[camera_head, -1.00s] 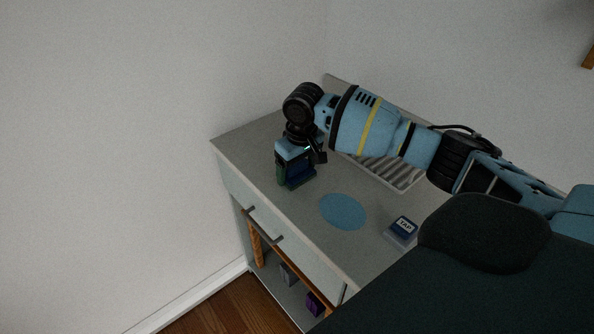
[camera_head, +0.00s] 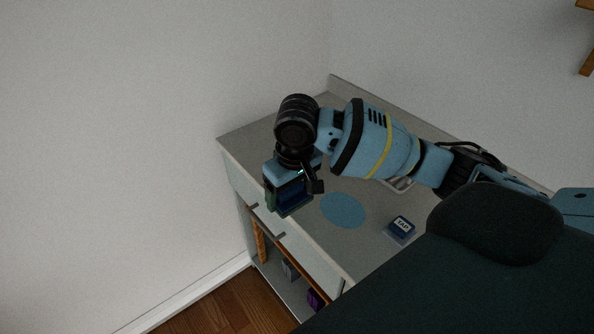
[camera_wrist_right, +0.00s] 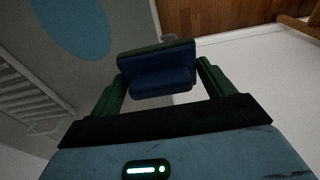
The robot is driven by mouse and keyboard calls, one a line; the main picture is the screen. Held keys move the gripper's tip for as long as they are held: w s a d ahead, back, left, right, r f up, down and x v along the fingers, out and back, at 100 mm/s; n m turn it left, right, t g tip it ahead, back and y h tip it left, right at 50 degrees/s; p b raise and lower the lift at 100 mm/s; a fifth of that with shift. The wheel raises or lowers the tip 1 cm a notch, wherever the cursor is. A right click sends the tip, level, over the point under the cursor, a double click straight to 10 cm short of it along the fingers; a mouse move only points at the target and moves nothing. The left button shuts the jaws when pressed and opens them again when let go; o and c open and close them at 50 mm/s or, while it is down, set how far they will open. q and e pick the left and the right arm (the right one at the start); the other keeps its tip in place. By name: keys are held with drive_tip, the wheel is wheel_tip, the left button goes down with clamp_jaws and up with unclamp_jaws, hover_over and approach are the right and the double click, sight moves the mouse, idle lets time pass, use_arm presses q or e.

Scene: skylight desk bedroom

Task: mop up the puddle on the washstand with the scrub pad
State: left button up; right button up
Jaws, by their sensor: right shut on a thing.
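The washstand (camera_head: 247,141) has a grey top over pale drawers. The puddle (camera_head: 343,210) is a flat blue oval on its top, and it also shows at the upper left of the right wrist view (camera_wrist_right: 75,24). My right gripper (camera_head: 288,203) is left of the puddle in the head view, by the front edge of the top. It is shut on the scrub pad (camera_wrist_right: 160,80), a blue block with a dark green layer, held between the green fingers and apart from the puddle. My left gripper is not in view.
A white slatted rack (camera_wrist_right: 25,95) lies behind, mostly hidden by my arm in the head view. Several items sit on the shelf below.

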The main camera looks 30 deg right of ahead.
sight(287, 207)
drive_tip(key=shift+s+a+r, duration=0.15)
drive_tip(key=shift+s+a, duration=1.05)
drive_tip(key=shift+s, duration=0.05)
drive_tip(key=s+a+r+m, duration=0.1)
drive_tip(key=s+a+r, duration=0.1)
drive_tip(key=s, duration=0.5)
drive_tip(key=shift+s+a, duration=0.2)
drive_tip(key=shift+a, duration=0.1)
drive_tip(key=shift+r, duration=0.1)
